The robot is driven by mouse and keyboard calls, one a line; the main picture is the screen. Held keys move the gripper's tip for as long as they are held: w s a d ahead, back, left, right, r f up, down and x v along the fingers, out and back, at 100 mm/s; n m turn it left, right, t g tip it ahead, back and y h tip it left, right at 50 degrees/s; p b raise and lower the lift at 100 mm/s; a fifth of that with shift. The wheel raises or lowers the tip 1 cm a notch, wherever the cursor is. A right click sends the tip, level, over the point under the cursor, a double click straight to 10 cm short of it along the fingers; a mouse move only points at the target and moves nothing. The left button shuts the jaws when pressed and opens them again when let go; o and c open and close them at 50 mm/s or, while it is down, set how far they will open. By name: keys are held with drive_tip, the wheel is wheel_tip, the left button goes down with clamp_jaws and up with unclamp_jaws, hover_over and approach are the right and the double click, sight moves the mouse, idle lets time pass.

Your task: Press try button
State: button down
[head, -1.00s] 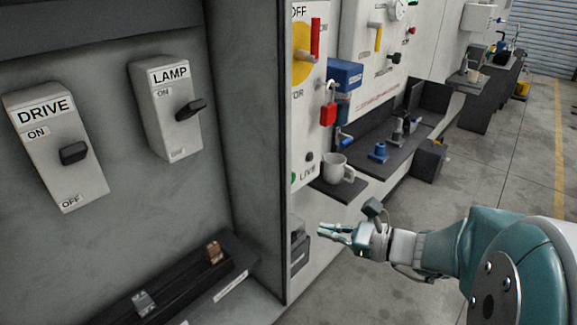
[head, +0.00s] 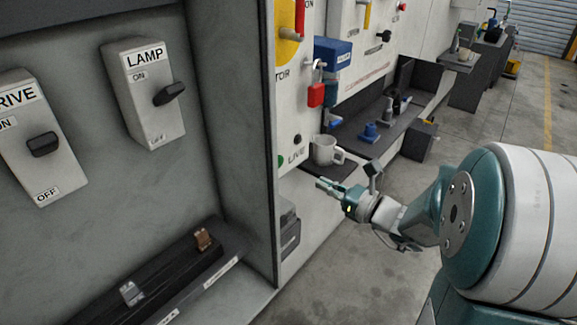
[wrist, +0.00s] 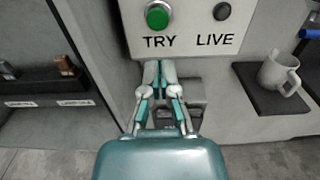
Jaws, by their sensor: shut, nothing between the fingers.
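The try button is a green round button (wrist: 157,16) above the word TRY on a light panel, at the top of the wrist view. My gripper (wrist: 159,66) is shut and empty, just below the TRY label in the wrist picture. In the head view my gripper (head: 322,186) is in front of the panel, lower than the button and to its right. I cannot tell whether the fingertips touch anything.
A dark round LIVE indicator (wrist: 221,11) sits right of the button. A mug (head: 325,151) stands on a dark shelf (head: 352,171) close to my gripper. A cabinet with DRIVE and LAMP switches (head: 150,95) is at the left. Open floor (head: 345,275) lies below.

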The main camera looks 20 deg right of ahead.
sight(280, 163)
drive_tip(key=x, duration=0.9)
drive_tip(key=shift+a, duration=0.2)
drive_tip(key=shift+w+a, duration=0.3)
drive_tip(key=shift+w, duration=0.2)
